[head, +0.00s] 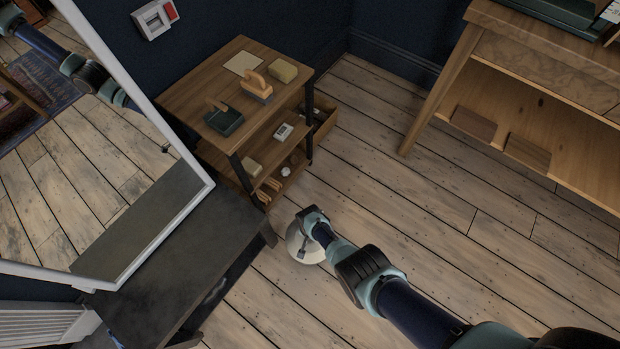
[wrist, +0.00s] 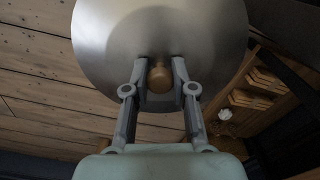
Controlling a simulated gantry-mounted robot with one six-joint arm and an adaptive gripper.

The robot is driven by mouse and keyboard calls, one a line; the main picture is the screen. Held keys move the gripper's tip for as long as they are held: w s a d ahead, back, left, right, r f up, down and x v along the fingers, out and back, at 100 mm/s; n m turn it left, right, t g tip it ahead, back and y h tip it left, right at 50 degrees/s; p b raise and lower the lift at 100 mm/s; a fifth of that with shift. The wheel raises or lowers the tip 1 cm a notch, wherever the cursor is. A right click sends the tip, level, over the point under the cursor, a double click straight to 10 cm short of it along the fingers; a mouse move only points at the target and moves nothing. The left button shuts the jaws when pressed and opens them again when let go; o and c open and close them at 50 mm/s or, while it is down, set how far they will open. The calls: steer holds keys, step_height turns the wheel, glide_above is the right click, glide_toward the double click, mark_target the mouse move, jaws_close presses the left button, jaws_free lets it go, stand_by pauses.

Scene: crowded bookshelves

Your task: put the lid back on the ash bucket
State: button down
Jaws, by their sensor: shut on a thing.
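The lid is a round grey metal disc (wrist: 160,28) with a wooden knob (wrist: 160,75) at its middle. My gripper (wrist: 159,88) is shut on the knob, with one finger on each side of it. In the head view my gripper (head: 312,222) holds the lid (head: 299,246) out in front of the small wooden shelf unit, and my wrist covers part of the lid. I cannot make out the ash bucket in either view.
A small shelf unit (head: 190,92) with brushes and small items stands behind the lid. A dark mantel-like ledge (head: 165,262) with a white-framed mirror (head: 165,232) is at left. A wooden table (head: 436,88) is at right. Open plank floor (head: 420,225) lies between.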

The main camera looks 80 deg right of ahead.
stand_by(0.4)
steer(key=c, duration=0.9)
jaws_free()
steer(key=shift+o, duration=0.5)
steer(key=o, duration=0.4)
steer(key=shift+r, duration=0.1)
step_height(320, 180, up, 7)
steer(key=p, duration=0.7)
steer(key=shift+c, duration=0.3)
